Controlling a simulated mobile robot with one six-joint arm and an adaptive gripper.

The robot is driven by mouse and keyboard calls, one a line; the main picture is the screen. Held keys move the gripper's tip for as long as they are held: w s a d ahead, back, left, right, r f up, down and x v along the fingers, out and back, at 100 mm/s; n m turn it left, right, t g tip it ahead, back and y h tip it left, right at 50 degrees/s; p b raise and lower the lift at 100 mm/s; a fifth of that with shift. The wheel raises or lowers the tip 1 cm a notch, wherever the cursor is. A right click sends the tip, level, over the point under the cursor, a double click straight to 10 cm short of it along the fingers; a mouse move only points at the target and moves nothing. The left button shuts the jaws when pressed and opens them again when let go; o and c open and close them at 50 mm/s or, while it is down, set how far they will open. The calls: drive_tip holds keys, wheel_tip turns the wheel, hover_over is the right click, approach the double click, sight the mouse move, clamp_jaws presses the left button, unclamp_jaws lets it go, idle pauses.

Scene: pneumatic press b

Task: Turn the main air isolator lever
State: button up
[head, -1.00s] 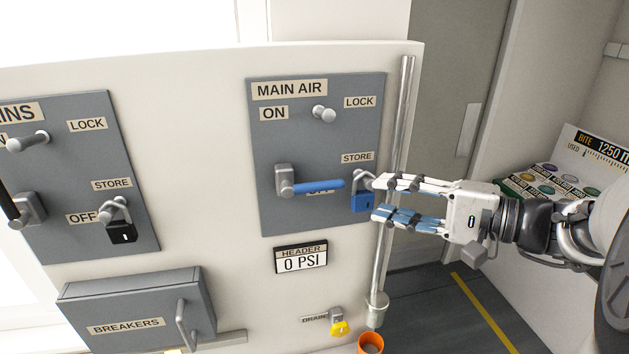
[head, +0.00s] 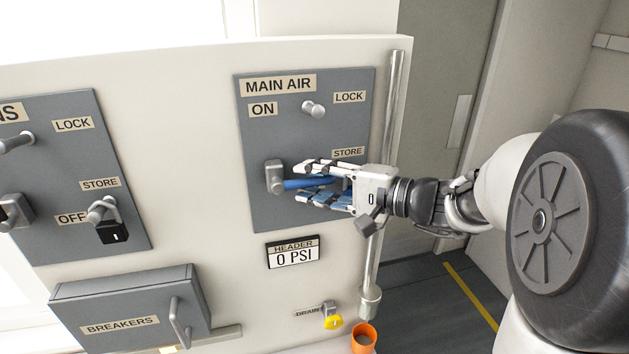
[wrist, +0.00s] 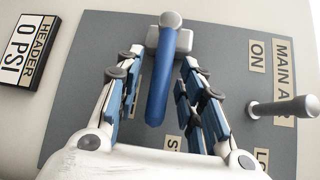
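The main air isolator lever (head: 308,184) has a blue handle on a grey hub (head: 275,177), and it points right across the lower part of the MAIN AIR panel (head: 263,135). My gripper (head: 304,182) is open around the handle, one finger above and one below. In the wrist view the blue handle (wrist: 161,78) lies between my gripper's two fingers (wrist: 158,85), with visible gaps on both sides. The blue padlock by the STORE label is mostly hidden behind my gripper in the head view.
A bare peg (head: 314,109) sticks out between the ON and LOCK labels. A vertical pipe (head: 392,110) runs along the panel's right side. The header display (head: 292,251) reads 0 PSI. A yellow drain handle (head: 333,321) and an orange cup (head: 363,339) are below.

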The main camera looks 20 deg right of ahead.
drive_tip(key=shift+c, duration=0.2)
clamp_jaws()
idle(0.5)
